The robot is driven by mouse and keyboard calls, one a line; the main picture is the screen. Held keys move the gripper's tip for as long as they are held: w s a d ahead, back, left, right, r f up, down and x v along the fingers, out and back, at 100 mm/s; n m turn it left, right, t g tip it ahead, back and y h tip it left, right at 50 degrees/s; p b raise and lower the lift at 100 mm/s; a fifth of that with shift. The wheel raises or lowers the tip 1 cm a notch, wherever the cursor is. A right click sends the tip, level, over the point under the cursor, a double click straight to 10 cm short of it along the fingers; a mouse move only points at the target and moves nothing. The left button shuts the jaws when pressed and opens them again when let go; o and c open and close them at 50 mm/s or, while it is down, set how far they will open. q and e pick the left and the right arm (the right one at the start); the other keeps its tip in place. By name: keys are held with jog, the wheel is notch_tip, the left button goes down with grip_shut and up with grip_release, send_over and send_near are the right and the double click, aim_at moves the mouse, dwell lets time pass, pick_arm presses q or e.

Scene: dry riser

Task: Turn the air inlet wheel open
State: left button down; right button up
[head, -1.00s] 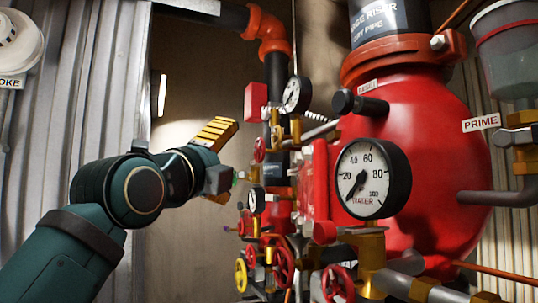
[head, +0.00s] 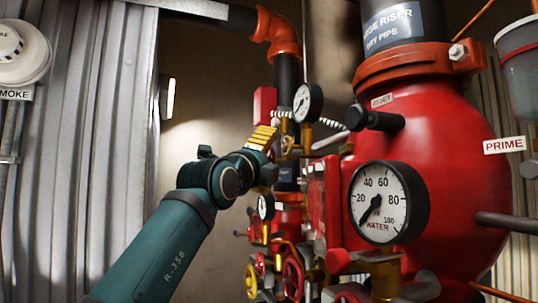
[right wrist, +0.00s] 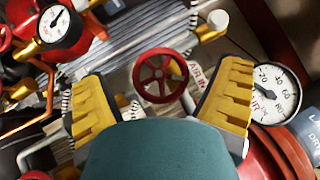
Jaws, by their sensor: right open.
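In the right wrist view, a red handwheel (right wrist: 161,76) with spokes shows between my fingers. A white label partly reading "AIR IN" (right wrist: 199,76) sits beside it. My right gripper (right wrist: 165,95) is open, one yellow ribbed finger on each side of the wheel, with a visible gap to both. I cannot tell how far the wheel is beyond the fingertips. In the head view, my green arm reaches up from the lower left, and the yellow fingers of the gripper (head: 262,139) are near the brass pipework. The air inlet wheel is not distinguishable there. My left gripper is not in view.
A large red valve body (head: 440,165) with a water gauge (head: 388,203) stands to the right. A small gauge (head: 308,102) is close beside the gripper. Lower red (head: 292,278) and yellow (head: 251,280) wheels crowd below. Open space lies left, before the corrugated wall (head: 90,150).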

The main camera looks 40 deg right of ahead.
jog(key=shift+w+d+r, duration=0.2)
jog(key=shift+w+d, duration=0.2)
jog(key=shift+d, duration=0.2)
jog(key=c, duration=1.2)
jog(key=shift+n+y, duration=0.3)
jog(key=shift+n, duration=0.1)
jog(key=n+g+y, duration=0.1)
jog(key=n+y, duration=0.1)
jog(key=shift+n, duration=0.3)
jog(key=shift+f+n+g+y, duration=0.1)
jog(key=shift+n+g+y, duration=0.6)
jog(key=shift+n+y, duration=0.2)
